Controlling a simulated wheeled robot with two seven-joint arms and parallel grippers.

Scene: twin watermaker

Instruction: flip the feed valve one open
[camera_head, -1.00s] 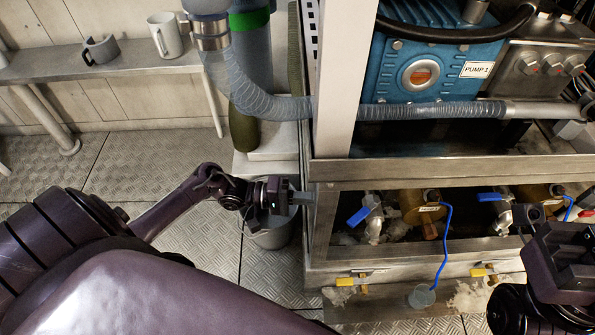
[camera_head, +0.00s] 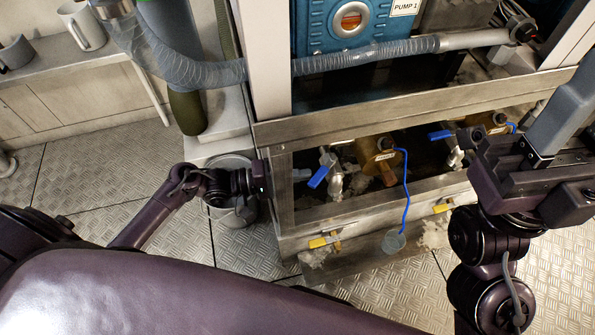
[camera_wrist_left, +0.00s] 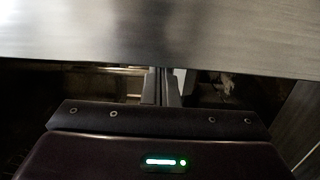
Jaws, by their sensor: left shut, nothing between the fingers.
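A valve with a blue lever (camera_head: 318,177) and a silver body (camera_head: 333,178) sits inside the low metal frame, left of a brass part with a small label I cannot read. The lever is tilted, its lower end pointing down and left. My left gripper (camera_head: 302,175) is shut and empty. Its fingers show past the frame's left post, just left of the blue lever; I cannot tell if they touch it. In the left wrist view the closed fingers (camera_wrist_left: 162,88) lie under a metal beam. My right arm is at the right; its finger state is unclear.
The metal frame's left post (camera_head: 282,190) and top beam (camera_head: 400,105) border the opening. A second blue lever (camera_head: 440,134) is farther right. A blue cord (camera_head: 406,190) hangs in front with a grey disc. Yellow-handled valves (camera_head: 322,241) line the lower edge. A bucket (camera_head: 228,212) stands behind my left wrist.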

